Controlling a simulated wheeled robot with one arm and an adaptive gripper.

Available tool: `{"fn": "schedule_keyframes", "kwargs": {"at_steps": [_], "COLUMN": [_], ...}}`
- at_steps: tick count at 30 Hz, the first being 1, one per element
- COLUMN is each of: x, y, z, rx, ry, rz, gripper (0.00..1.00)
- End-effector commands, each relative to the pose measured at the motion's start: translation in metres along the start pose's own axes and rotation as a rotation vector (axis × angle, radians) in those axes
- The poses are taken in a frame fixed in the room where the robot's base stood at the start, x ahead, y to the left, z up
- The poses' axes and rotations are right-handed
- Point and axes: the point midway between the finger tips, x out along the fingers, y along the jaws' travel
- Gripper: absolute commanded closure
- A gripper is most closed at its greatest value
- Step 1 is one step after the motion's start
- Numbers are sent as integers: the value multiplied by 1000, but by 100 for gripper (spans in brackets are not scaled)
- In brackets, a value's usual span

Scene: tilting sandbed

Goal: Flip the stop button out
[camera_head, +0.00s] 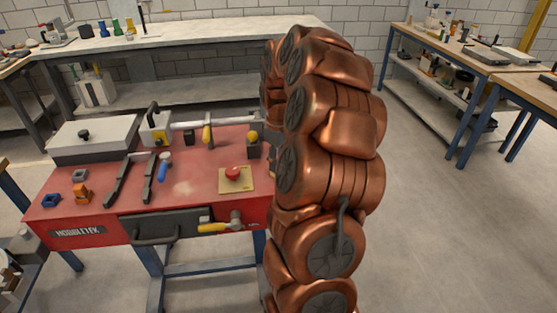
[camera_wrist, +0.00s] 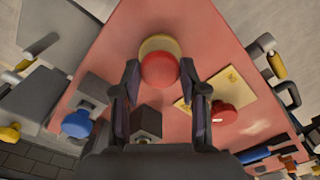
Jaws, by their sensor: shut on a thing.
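In the wrist view, my gripper (camera_wrist: 159,78) has its two dark fingers on either side of a red round button (camera_wrist: 160,70). It is shut on this button, which stands on a round yellowish base (camera_wrist: 157,45). A second red button (camera_wrist: 222,113) sits on a square yellow plate with markings (camera_wrist: 240,90), to the right of the fingers and apart from them. In the head view, this second button (camera_head: 233,173) shows on its plate near the table's front. There, my copper-coloured arm hides the gripped button and most of my gripper.
The red table (camera_head: 190,185) carries a grey box (camera_head: 95,138), dark bars, a blue handle (camera_head: 162,170) and a yellow handle (camera_head: 207,134). A dark block (camera_wrist: 147,122) is close to the fingers. A front drawer (camera_head: 160,228) has a handle. Open floor lies right of my arm.

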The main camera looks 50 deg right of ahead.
Motion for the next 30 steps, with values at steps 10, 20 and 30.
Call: {"fn": "schedule_keyframes", "kwargs": {"at_steps": [10, 20, 30], "x": [0, -6, -18], "y": [0, 0, 1], "z": [0, -1, -1], "rx": [0, 0, 0], "ry": [0, 2, 4], "rz": [0, 2, 4], "gripper": [100, 100, 100]}}
